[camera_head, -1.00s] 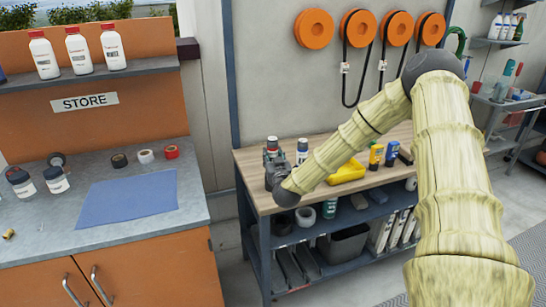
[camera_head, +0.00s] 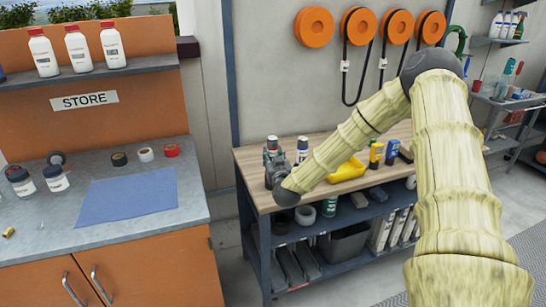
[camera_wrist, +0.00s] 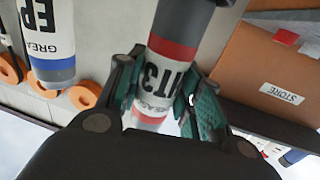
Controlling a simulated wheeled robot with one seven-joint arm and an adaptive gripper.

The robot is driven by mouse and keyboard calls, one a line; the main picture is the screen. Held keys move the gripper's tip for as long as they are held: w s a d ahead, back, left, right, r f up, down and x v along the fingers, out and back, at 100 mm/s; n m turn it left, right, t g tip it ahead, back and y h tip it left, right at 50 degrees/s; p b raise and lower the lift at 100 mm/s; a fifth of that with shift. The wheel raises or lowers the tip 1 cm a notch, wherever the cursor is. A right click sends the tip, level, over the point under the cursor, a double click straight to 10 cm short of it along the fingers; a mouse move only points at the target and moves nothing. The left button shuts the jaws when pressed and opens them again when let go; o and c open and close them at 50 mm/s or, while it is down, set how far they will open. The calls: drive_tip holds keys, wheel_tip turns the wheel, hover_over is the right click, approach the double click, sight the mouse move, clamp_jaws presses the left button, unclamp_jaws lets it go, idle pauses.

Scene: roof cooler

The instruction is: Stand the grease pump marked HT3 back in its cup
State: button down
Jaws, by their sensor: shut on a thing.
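The grease pump marked HT3 (camera_wrist: 161,74) has a grey body, a red band and a white label. In the wrist view it lies between the green-padded fingers of my gripper (camera_wrist: 165,95), which is shut on it. A second grease pump (camera_wrist: 47,37), with a blue band and a label reading EP, stands to its left in that view, apart from my fingers. In the head view my gripper (camera_head: 276,172) is at the left end of the wooden workbench, largely hidden by its own wrist. I cannot make out a cup in either view.
The wooden workbench (camera_head: 262,199) carries a yellow item (camera_head: 348,169) and several small bottles beyond my forearm. Orange hose reels (camera_head: 314,27) hang on the wall. On the left, a grey counter (camera_head: 150,232) holds a blue cloth (camera_head: 125,195), tape rolls and jars.

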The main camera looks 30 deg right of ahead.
drive_tip(key=shift+f+b, duration=0.35)
drive_tip(key=shift+f, duration=0.2)
drive_tip(key=shift+f, duration=0.35)
drive_tip(key=shift+f+b, duration=0.15)
drive_tip(key=shift+b, duration=0.2)
drive_tip(key=c, duration=0.9)
unclamp_jaws()
drive_tip(key=shift+f, duration=0.1)
drive_tip(key=shift+s, duration=0.15)
drive_tip(key=v, duration=1.1)
drive_tip(key=shift+s+a, duration=0.2)
drive_tip(key=shift+s, duration=0.1)
